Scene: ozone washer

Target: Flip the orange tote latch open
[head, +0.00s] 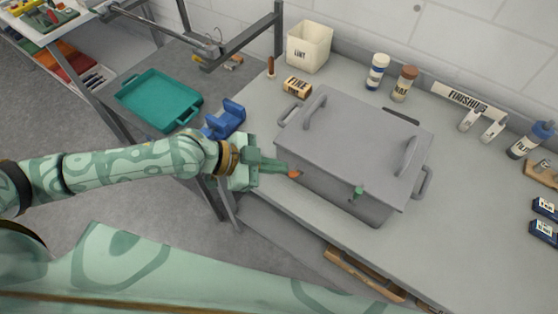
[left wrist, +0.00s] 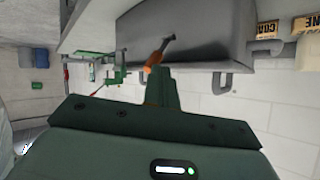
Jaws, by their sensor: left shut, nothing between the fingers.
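The grey lidded tote (head: 350,150) sits on the bench and also fills the top of the left wrist view (left wrist: 195,35). Its orange latch (head: 295,174) is on the front side near the left corner. In the left wrist view the orange latch (left wrist: 153,62) shows with a dark arm slanting from it along the tote wall. My left gripper (head: 284,168) is shut and empty, its fingertips right at the orange latch. Whether they touch it I cannot tell. A green latch (head: 359,191) is further right on the same side. My right gripper is not in view.
A blue holder (head: 226,119) and a teal tray (head: 160,99) lie left of the tote. A cream bin (head: 309,46), a FINE box (head: 297,86) and bottles (head: 377,72) stand behind it. The bench front right of the tote is clear.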

